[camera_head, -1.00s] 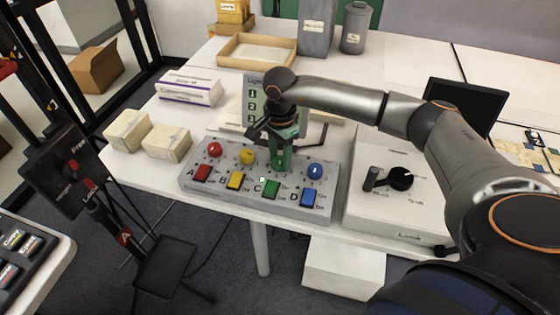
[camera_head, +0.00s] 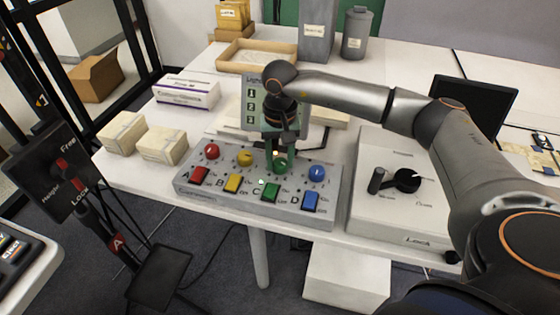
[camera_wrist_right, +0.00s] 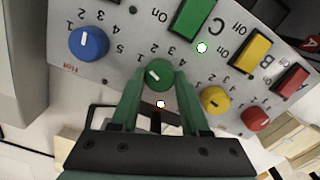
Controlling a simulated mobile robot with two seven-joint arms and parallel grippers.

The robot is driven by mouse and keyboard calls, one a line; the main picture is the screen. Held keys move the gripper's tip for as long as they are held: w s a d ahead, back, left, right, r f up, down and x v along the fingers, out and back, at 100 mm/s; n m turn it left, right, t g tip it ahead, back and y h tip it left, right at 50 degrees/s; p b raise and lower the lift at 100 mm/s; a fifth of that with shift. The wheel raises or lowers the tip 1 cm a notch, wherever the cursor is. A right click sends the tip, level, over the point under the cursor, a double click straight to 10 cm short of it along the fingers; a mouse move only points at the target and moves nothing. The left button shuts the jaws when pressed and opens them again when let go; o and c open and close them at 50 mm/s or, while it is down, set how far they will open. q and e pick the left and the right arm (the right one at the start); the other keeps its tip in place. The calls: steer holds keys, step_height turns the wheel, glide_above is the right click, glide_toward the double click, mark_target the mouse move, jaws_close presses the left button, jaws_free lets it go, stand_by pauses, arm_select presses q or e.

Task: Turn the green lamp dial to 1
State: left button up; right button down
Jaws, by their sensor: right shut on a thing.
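The green dial (camera_head: 281,166) stands on the grey control panel (camera_head: 330,190), in a row with a red, a yellow and a blue dial. My right gripper (camera_head: 277,152) is over it from above. In the right wrist view the gripper's green fingers (camera_wrist_right: 158,84) lie on either side of the green dial (camera_wrist_right: 158,73), shut on it. A short white mark shows on the dial's top, pointing up and left in that view. Printed numbers arc beside it, partly covered by the fingers; I cannot tell exactly which one the mark meets. My left gripper is not in view.
The red (camera_head: 211,152), yellow (camera_head: 245,158) and blue (camera_head: 317,173) dials flank the green one. Coloured switches (camera_head: 271,193) line the panel's front. A numbered board (camera_head: 252,100) stands behind the gripper. A white box with a black knob (camera_head: 405,180) sits to the right.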

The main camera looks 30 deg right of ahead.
mark_target(280, 162)
steer(key=shift+n, duration=0.6)
steer(key=shift+n+b, duration=0.3)
steer(key=shift+n, duration=0.6)
steer(key=shift+c, duration=2)
jaws_free()
steer(key=shift+r, duration=0.15)
step_height(280, 162, up, 12)
steer(key=p, duration=0.1)
steer(key=shift+r, duration=0.15)
